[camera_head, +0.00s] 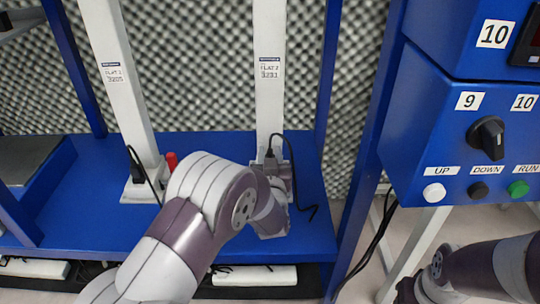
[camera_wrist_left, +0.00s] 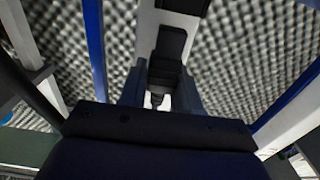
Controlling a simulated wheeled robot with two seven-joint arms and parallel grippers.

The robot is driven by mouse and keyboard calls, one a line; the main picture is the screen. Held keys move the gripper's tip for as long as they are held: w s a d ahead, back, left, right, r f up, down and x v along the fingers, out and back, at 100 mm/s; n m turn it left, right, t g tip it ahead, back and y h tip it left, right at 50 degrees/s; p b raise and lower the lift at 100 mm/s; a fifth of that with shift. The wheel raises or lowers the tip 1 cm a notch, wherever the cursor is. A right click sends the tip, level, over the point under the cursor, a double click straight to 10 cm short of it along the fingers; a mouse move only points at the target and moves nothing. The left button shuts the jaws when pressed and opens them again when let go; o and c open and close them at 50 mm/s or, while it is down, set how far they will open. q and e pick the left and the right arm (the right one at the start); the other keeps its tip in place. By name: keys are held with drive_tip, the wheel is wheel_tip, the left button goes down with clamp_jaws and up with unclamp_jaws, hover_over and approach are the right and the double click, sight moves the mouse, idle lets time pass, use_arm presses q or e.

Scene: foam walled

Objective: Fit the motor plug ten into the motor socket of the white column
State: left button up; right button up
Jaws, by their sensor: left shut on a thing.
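Two white columns rise from a blue bench in the head view. My left gripper (camera_head: 272,172) is at the foot of the right white column (camera_head: 269,105), labelled FLAT 2. It is shut on a black plug (camera_head: 270,156), whose black cable loops up and down to the right. In the left wrist view, the black plug (camera_wrist_left: 168,50) stands between the fingers in front of the white column (camera_wrist_left: 168,22). The motor socket is hidden, and I cannot tell whether the plug touches it. My right gripper (camera_head: 407,290) is low at the right, its jaws unclear.
The left white column (camera_head: 122,85) has another black plug (camera_head: 136,165) with a cable at its foot. A red object (camera_head: 171,161) stands between the columns. A blue control box (camera_head: 470,130) with a knob and buttons is at the right. Blue posts frame the bench (camera_head: 75,195).

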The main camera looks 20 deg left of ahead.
idle(0.3)
use_arm(q)
drive_tip(key=shift+f+b, duration=0.9)
drive_tip(key=shift+f, duration=0.55)
drive_tip(key=o, duration=1.1)
drive_tip(key=p+v, duration=0.6)
drive_tip(key=v, duration=0.6)
drive_tip(key=shift+s, duration=0.4)
